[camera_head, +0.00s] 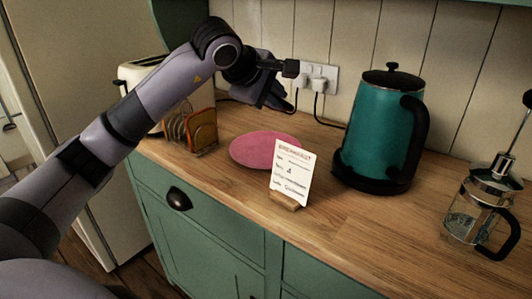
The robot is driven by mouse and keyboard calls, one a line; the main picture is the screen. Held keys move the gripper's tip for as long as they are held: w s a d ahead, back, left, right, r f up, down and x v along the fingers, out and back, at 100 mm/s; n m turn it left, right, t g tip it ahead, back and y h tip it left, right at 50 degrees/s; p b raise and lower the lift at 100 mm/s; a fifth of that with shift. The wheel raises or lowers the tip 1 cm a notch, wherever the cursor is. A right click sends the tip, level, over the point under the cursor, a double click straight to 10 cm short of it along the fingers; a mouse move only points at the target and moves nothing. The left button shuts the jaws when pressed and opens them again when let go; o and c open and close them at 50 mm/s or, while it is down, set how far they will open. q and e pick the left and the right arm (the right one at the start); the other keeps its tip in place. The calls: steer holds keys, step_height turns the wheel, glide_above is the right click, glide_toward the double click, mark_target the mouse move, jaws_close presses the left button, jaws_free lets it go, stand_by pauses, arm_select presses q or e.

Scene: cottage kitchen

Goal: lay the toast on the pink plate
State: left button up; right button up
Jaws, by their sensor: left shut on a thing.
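A slice of toast (203,130) with a brown crust stands upright in a wire rack on the wooden counter, left of the pink plate. The pink plate (262,149) lies flat, and its top is bare where I can see it; a card hides part of its front right edge. My left gripper (281,85) is above and behind the plate, apart from it, to the right of the rack and higher. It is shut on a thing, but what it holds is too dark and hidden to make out. My right gripper is not in view.
A breakfast card (291,172) stands in a wooden holder at the plate's front right. A teal kettle (384,130) and a glass coffee press (484,205) stand to the right. A cream toaster (140,73) is behind the rack. Plugs and cords (318,85) are on the wall.

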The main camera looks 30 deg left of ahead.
arm_select(q)
step_height(320, 180, down, 7)
steer(key=b, duration=0.5)
steer(key=shift+f, duration=0.15)
steer(key=shift+f+b, duration=0.45)
steer(key=o, duration=0.5)
steer(key=p+v, duration=0.1)
steer(key=v, duration=0.7)
steer(key=shift+p, duration=0.4)
steer(key=shift+r, duration=0.2)
